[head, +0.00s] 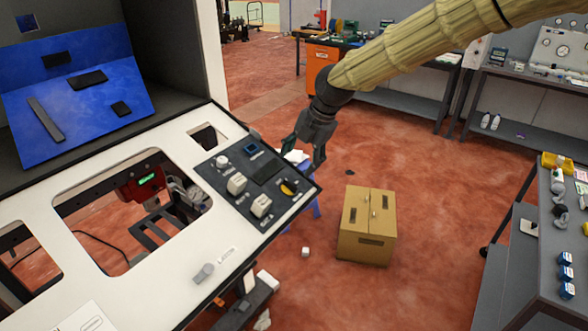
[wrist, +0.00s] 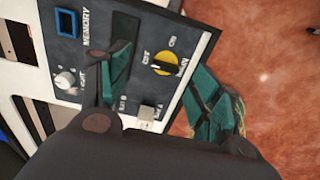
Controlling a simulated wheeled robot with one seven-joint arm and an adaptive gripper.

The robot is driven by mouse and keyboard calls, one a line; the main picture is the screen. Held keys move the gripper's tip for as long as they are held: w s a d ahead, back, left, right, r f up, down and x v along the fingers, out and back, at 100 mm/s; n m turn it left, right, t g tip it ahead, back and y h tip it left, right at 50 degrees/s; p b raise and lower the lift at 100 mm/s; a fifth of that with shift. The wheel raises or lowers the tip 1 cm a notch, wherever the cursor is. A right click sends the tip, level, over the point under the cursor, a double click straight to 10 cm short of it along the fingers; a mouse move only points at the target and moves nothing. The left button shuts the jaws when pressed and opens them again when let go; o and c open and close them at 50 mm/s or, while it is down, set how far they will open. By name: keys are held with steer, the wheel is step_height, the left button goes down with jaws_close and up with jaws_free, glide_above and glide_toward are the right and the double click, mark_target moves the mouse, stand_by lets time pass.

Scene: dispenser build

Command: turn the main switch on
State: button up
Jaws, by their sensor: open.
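The knob's pointer direction is hard to tell. My gripper (head: 304,160) hangs above the panel's far right edge, open and empty. In the wrist view its two green-padded fingers (wrist: 160,90) are spread, the knob showing between and beyond them, apart from both.
The panel also carries a white knob (head: 222,161), white block-shaped switches (head: 237,184) and a blue-framed display (head: 251,149). A cardboard box (head: 367,228) stands on the red floor to the right. A grey table (head: 527,250) with small items is at far right.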

mark_target(292, 184)
steer(key=shift+t, duration=0.3)
steer(key=s+f+p, duration=0.1)
steer(key=f, duration=0.1)
steer(key=s+a+f+p, duration=0.1)
steer(key=s+f+p, duration=0.1)
steer(key=shift+s, duration=0.25)
steer(key=shift+s+a+p, duration=0.2)
steer(key=shift+s+p, duration=0.1)
steer(key=shift+p, duration=0.05)
steer(key=w+f, duration=0.3)
steer(key=w+a+f, duration=0.1)
steer(key=shift+w+f+p, duration=0.35)
steer(key=shift+w, duration=0.05)
steer(key=shift+s+r, duration=0.35)
steer(key=shift+s, duration=0.2)
steer(key=shift+s+r, duration=0.3)
steer(key=shift+s, duration=0.2)
steer(key=shift+c, duration=1.3)
steer(key=shift+s+r, duration=0.2)
steer(key=shift+s, duration=0.05)
steer(key=c, duration=0.3)
steer(key=shift+w+f, duration=0.1)
steer(key=shift+f, duration=0.05)
steer(key=c, duration=0.3)
steer(key=shift+w+d+f, duration=0.1)
steer(key=shift+w+f, duration=0.25)
steer(key=shift+w, duration=0.05)
steer(key=shift+c, duration=0.8)
